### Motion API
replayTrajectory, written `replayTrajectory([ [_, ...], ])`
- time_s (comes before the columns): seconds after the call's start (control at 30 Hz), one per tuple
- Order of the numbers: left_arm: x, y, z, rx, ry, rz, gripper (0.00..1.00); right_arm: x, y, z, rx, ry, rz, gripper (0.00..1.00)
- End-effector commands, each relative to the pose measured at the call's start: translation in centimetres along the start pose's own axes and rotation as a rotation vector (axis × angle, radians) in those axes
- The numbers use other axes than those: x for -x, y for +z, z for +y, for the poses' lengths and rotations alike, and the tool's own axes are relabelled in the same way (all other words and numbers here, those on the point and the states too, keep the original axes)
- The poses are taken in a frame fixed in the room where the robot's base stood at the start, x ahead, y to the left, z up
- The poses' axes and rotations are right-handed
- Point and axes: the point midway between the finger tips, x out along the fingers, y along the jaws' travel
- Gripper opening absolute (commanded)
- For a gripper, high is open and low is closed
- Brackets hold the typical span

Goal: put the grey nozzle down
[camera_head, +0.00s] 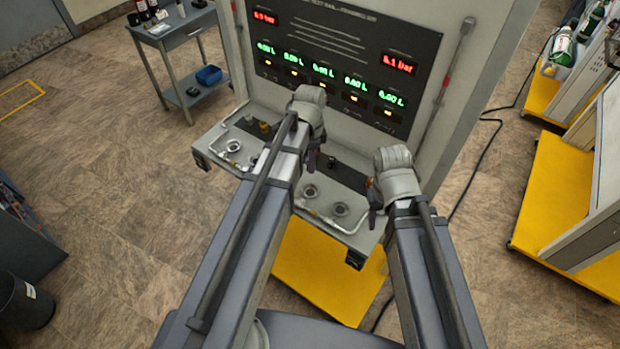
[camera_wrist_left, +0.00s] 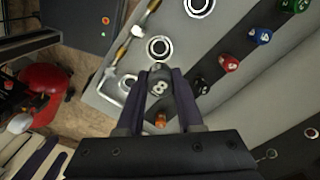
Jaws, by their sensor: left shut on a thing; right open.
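The grey nozzle (camera_wrist_left: 158,84), a rounded grey piece marked with an 8, sits between the fingertips of my left gripper (camera_wrist_left: 158,92) in the left wrist view. The left gripper is shut on it, over the bench near a ringed socket (camera_wrist_left: 159,48). I cannot tell whether the nozzle touches the bench. In the head view my left gripper (camera_head: 313,155) is over the middle of the bench, and the nozzle is hidden there. My right gripper (camera_head: 376,205) is open at the bench's right end.
The bench (camera_head: 215,150) has several round sockets (camera_head: 310,191) and metal pipes. A display panel (camera_head: 345,60) rises behind. A yellow base (camera_head: 320,275) lies below.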

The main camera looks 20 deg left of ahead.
Motion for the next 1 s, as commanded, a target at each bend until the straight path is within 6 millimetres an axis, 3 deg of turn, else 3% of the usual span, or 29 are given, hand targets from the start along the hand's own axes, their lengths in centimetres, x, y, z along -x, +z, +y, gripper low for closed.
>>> replayTrajectory([
  [0.27, -1.5, 0.0, 0.0, 0.0, 0.0, 0.0, 0.0, -1.5, -0.1, -0.1, -0.001, 0.0, 0.0, 0.5],
  [0.6, -6.4, 0.0, 0.0, 0.0, 0.0, 0.0, 0.0, -6.3, -0.4, -0.6, 0.004, 0.001, 0.001, 0.5],
  [0.83, -6.5, 0.0, 0.0, -0.001, 0.0, 0.0, 0.0, -6.4, -0.4, -0.6, 0.006, 0.002, 0.001, 0.5],
  [1.0, -8.1, 0.0, 0.0, -0.001, 0.0, 0.0, 0.0, -8.0, -0.5, -0.7, 0.009, 0.002, 0.001, 0.5],
])
